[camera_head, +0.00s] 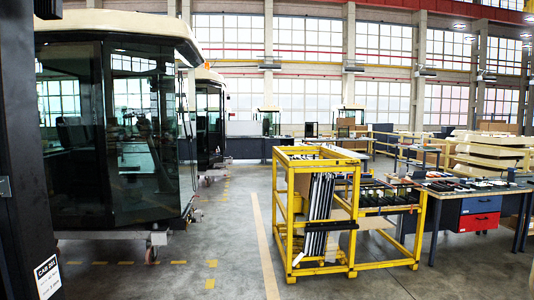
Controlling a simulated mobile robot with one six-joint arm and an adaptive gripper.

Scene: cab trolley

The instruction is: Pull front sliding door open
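A large cab (119,24) with a cream roof and dark tinted glass stands at the left on a wheeled trolley. Its near side has tall glass panels; one panel (143,140) on the right part faces me and looks shut. A dark upright frame edge divides it from the glass to its left. I cannot tell for certain which panel is the front sliding door, and no handle shows clearly. My gripper is not in view.
A yellow frame rack (356,215) holding dark panels stands right of centre. A workbench (448,192) with red and blue drawers is at the right. Another cab (210,118) stands behind the first. The floor (220,255) between cab and rack is clear, with yellow markings.

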